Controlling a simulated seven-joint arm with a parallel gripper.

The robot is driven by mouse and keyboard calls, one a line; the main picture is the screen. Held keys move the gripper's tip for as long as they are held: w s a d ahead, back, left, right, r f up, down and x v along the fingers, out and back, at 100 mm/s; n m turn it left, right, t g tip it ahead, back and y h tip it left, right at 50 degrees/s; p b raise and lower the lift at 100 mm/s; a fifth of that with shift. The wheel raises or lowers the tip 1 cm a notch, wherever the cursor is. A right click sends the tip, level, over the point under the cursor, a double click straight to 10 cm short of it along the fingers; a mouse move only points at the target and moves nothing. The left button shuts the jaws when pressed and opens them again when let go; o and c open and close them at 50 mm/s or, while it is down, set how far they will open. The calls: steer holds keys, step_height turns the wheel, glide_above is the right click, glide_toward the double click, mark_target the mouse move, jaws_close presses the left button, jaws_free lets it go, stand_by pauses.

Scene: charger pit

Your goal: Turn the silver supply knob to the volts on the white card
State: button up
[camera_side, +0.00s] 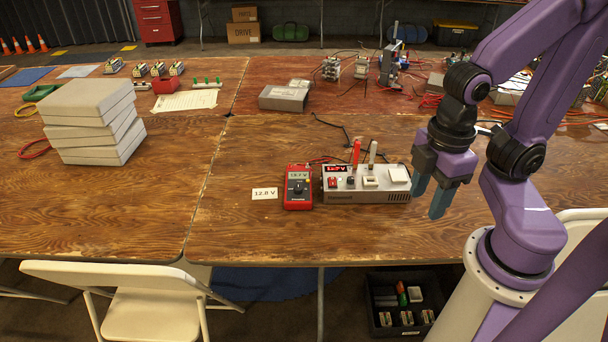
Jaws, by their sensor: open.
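The white card (265,194) lies on the wooden table and reads 12.8 V. Right of it is a red meter (298,188) with a dark dial; its small display seems to read 13.7 V. Next to that stands the grey supply box (368,195) with a red-lit display (336,169), too small to read surely. A small silver knob (341,183) seems to sit on its front left, beside a dark knob (351,181). My gripper (429,198) is open and empty, pointing down just right of the supply box, apart from it.
A red plug (357,152) and a pale one (373,152) stand up behind the supply, with loose cables around. A stack of grey slabs (95,120) is at left. A grey box (284,98) lies farther back. The table front left of the card is clear.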

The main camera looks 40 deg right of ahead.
steer(key=w+m, duration=0.9)
steer(key=w, duration=0.2)
steer(key=m, duration=2.2)
glide_above(351, 178)
step_height(351, 178, down, 7)
step_height(351, 178, down, 17)
jaws_close()
